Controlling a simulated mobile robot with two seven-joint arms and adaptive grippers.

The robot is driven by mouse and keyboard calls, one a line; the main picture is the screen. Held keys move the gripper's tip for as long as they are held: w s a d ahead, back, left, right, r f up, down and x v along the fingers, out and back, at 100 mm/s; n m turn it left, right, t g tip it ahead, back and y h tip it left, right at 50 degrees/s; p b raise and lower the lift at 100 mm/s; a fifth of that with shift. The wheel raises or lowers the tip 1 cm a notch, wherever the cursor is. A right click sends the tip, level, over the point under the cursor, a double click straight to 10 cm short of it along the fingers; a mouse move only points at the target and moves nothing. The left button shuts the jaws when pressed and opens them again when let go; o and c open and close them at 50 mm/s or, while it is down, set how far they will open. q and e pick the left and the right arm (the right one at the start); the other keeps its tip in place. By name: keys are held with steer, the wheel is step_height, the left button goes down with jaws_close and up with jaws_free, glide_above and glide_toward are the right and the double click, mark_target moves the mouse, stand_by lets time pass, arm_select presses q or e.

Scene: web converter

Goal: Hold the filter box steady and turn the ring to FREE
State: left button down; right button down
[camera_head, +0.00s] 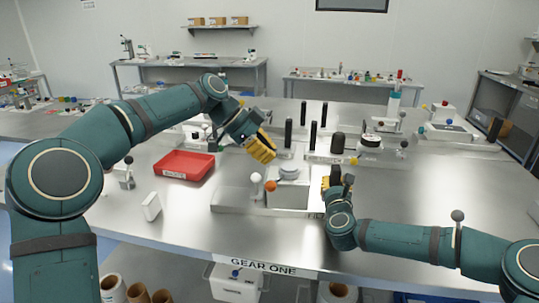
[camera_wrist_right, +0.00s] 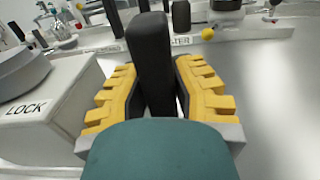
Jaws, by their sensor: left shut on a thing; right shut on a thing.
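The filter box (camera_head: 287,196) is a pale block on a low plate near the front of the bench. A round grey ring (camera_head: 289,172) sits on its top. In the right wrist view, the box's side (camera_wrist_right: 55,115) reads LOCK and part of the ring (camera_wrist_right: 22,72) shows at the left edge. My right gripper (camera_head: 334,184) is beside the box's right side, its yellow fingers shut on an upright black handle (camera_wrist_right: 152,62). My left gripper (camera_head: 265,155) is above and behind the box's left part, shut; its fingers hide what they hold.
A white ball knob (camera_head: 256,178) and an orange ball (camera_head: 270,185) stand at the box's left. A red tray (camera_head: 184,165) lies further left, with a small white block (camera_head: 151,207) in front. Several black posts stand behind.

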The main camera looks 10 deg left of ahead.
arm_select(q)
steer(key=shift+w+f, duration=0.1)
arm_select(e)
steer(key=shift+f, duration=0.15)
stand_by(0.6)
arm_select(q)
steer(key=shift+w, duration=0.1)
arm_select(e)
steer(key=c, duration=0.8)
jaws_free()
steer(key=shift+w, duration=0.1)
steer(key=shift+r, duration=0.2)
steer(key=s, duration=0.8)
steer(key=s+d, duration=0.1)
steer(key=s, duration=0.3)
steer(key=shift+d, duration=0.1)
steer(key=shift+f, duration=0.1)
